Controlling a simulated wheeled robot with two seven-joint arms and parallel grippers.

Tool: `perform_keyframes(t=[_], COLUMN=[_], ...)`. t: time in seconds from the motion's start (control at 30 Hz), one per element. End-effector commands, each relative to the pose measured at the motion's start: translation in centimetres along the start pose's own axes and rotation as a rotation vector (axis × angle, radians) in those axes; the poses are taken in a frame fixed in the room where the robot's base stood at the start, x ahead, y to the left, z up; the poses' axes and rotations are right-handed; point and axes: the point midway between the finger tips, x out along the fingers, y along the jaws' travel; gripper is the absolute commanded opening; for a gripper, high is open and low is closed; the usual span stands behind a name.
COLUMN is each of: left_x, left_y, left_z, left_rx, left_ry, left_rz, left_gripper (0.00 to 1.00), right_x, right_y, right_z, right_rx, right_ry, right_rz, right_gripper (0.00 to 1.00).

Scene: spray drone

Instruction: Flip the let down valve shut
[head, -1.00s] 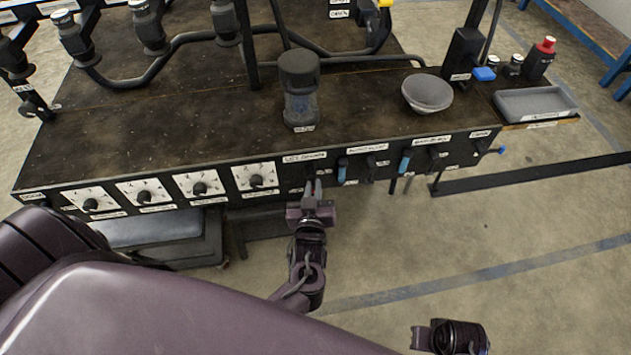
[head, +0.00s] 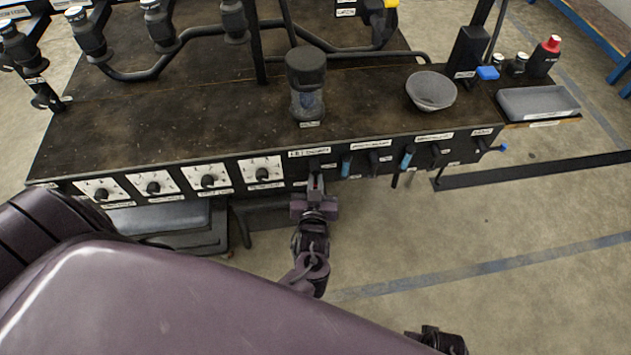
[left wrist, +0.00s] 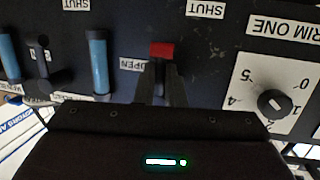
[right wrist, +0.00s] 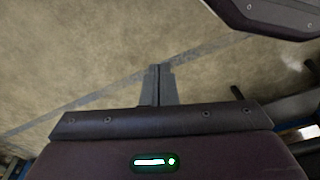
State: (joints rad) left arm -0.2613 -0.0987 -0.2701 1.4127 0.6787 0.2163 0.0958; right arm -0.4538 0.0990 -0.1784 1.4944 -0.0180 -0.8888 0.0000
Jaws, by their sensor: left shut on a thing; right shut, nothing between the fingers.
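The let down valve is on the front panel of the bench, under a white label. Its red handle tip (left wrist: 161,50) shows between the fingers of my left gripper (left wrist: 160,78) in the left wrist view. That gripper is shut on the handle, and the fingers and palm hide the rest of the lever. An OPEN label (left wrist: 132,66) is beside the fingers, and SHUT labels are further off, all upside down in this view. In the head view my left gripper (head: 315,186) is against the panel below the label. My right gripper (right wrist: 157,82) is shut and empty over bare floor.
Blue-handled valves (head: 346,166) stand close to the right of the let down valve. Dial knobs (head: 262,173) are to its left.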

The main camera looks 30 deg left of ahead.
Motion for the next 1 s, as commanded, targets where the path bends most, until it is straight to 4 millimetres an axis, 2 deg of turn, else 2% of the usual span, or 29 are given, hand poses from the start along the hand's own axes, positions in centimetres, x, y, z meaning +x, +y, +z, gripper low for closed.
perform_keyframes(t=[0.03,0.07,0.2,0.47,0.57,0.67,0.73,0.9,1.0], left_x=[0.0,0.0,0.0,-0.1,-0.6,-2.1,-3.4,-6.1,-7.2], left_y=[-0.1,-0.1,-0.1,0.0,0.0,0.0,0.0,-0.1,0.0], left_z=[0.1,0.1,0.1,0.0,0.1,0.0,0.0,0.1,0.1], left_rx=[0.003,0.003,0.002,0.001,0.000,0.000,-0.001,0.001,0.001], left_ry=[-0.003,-0.003,-0.002,-0.001,-0.002,-0.003,-0.004,-0.005,-0.002], left_rz=[-0.001,-0.001,-0.001,0.000,0.000,0.000,0.000,-0.001,0.000], left_gripper=[0.00,0.14,0.32,0.32,0.32,0.32,0.32,0.32,0.32], right_x=[0.0,0.0,0.0,-0.1,-0.2,-0.1,0.9,1.6,1.9], right_y=[0.0,0.0,0.0,0.0,0.0,0.0,0.3,0.5,0.5], right_z=[0.0,0.0,0.0,0.0,-0.1,0.0,0.6,1.0,1.4], right_rx=[0.000,0.000,0.000,-0.001,-0.001,0.001,0.005,0.008,0.009], right_ry=[0.000,0.000,0.000,0.000,0.003,0.010,0.004,0.010,0.007], right_rz=[0.000,0.000,0.000,-0.001,0.000,0.001,0.004,0.008,0.009], right_gripper=[0.00,0.00,0.00,0.00,0.00,0.00,0.00,0.00,0.00])
